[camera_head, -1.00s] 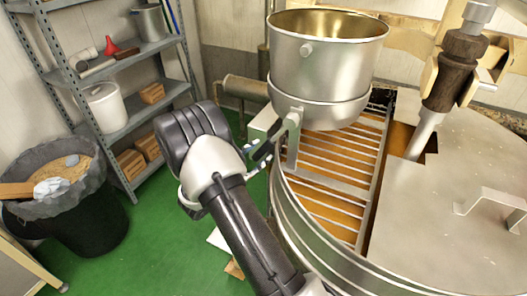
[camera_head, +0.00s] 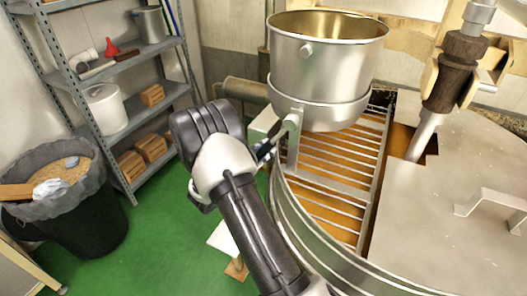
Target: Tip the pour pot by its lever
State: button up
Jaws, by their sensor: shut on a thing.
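The pour pot (camera_head: 318,68) is a round steel pot with a brassy inside. It stands upright in a ring holder at the left rim of the big kettle (camera_head: 312,232). Its lever (camera_head: 290,124) is a short pale metal arm low on the pot's left side. My gripper (camera_head: 268,150) reaches in from the left and is shut on the lever's outer end. The dark fingers and my wrist hide most of that end. The pot shows no clear tilt.
A slatted grate (camera_head: 335,187) lies under the pot over brown contents. A steel lid (camera_head: 450,220) with a handle covers the right side, next to a stirrer shaft (camera_head: 428,130). A shelf (camera_head: 118,120) and a lined bin (camera_head: 75,225) stand left. Green floor (camera_head: 150,250) lies between.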

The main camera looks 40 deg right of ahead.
grip_shut()
